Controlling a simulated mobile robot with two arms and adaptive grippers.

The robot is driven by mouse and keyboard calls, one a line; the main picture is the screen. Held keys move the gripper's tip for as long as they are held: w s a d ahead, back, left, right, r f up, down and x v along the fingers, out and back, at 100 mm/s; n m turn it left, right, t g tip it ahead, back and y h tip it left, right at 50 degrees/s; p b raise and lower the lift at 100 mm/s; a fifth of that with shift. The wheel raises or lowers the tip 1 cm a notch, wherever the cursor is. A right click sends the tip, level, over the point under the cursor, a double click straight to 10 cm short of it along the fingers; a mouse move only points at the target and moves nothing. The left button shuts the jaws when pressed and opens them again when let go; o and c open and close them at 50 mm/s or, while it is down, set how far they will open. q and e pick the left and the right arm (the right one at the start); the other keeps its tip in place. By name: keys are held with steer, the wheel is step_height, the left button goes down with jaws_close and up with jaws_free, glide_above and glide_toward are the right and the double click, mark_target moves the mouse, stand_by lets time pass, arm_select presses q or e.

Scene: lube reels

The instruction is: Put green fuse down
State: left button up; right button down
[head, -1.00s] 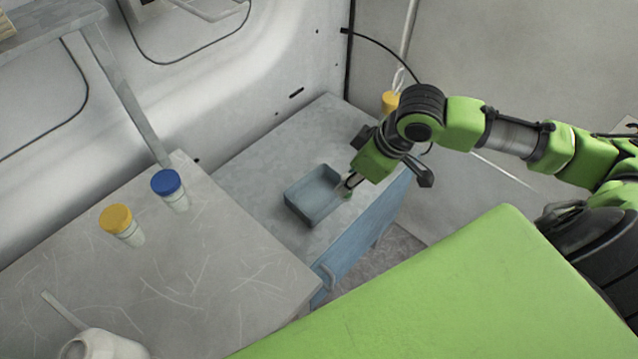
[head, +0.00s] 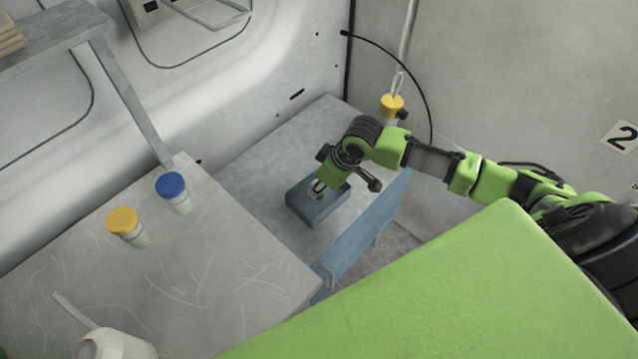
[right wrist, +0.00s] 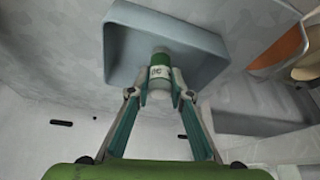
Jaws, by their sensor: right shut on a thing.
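The green fuse (right wrist: 160,62) is a small cylinder with a green band and a white label, seen in the right wrist view. My right gripper (right wrist: 160,88) is shut on it. In the head view my right gripper (head: 317,190) points down at the blue-grey open tray (head: 318,217) on the lower bench. The tray also shows behind the fuse in the right wrist view (right wrist: 118,45). The fuse is over or inside the tray; whether it touches the tray floor I cannot tell. My left gripper is not in view.
The tray stands on a grey bench top (head: 265,160) with a blue front (head: 365,235). A blue-capped jar (head: 172,190) and a yellow-capped jar (head: 126,226) stand on the nearer table (head: 210,270). A white jug (head: 115,345) is at bottom left. A yellow-topped item (head: 391,105) is at the back wall.

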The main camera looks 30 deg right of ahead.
steer(key=shift+f, duration=0.1)
steer(key=c, duration=1.8)
jaws_free()
steer(key=shift+c, duration=0.2)
steer(key=v, duration=1.2)
steer(key=shift+b, duration=0.3)
